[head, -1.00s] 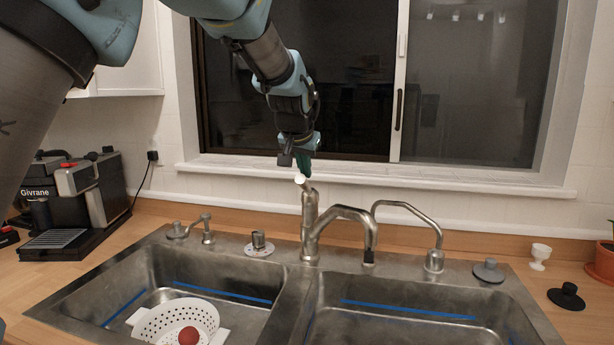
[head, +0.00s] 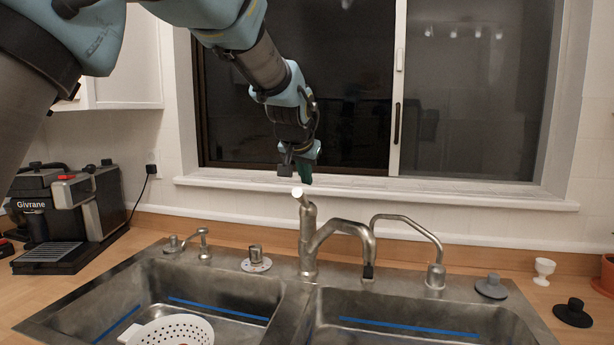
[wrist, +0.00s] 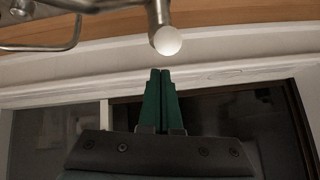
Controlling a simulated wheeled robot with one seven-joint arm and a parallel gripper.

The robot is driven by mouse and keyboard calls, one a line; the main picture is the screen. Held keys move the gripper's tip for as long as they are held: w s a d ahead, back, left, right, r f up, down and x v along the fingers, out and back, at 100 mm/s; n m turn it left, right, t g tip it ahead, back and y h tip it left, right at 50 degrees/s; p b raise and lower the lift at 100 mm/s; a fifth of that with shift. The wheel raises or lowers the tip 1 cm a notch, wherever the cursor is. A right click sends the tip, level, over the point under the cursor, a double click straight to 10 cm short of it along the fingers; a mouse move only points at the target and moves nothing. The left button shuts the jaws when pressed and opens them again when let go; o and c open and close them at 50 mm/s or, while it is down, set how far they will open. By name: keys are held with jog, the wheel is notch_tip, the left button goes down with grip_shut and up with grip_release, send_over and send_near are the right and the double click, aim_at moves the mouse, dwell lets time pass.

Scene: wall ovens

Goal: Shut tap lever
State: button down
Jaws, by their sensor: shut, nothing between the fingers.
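The tap (head: 310,235) is brushed metal and stands behind the divider of the sink. Its lever (head: 299,192) sticks up from the top of the body, with a pale round end. My gripper (head: 305,180) is just above and behind the lever end, pointing down. In the wrist view, the lever's round end (wrist: 167,41) is at the top middle, and the green fingertips (wrist: 160,72) are together just below it in the picture. A small gap shows between the fingers and the lever end. My gripper holds nothing.
A second thin curved spout (head: 410,225) stands right of the tap. A soap dispenser (head: 203,240) and a round knob (head: 256,258) stand to the left. The window sill (head: 400,190) runs close behind. A white colander (head: 175,330) sits in the left basin.

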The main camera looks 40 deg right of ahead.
jog(key=shift+w+d+r+p, duration=0.1)
jog(key=shift+d+r+p, duration=0.1)
jog(key=shift+r, duration=0.4)
jog(key=shift+w+d+r+p, duration=0.1)
jog(key=shift+d+r+p, duration=0.1)
jog(key=shift+r, duration=0.35)
jog(key=b+v, duration=0.4)
jog(key=v, duration=0.5)
jog(key=shift+s+a, duration=0.2)
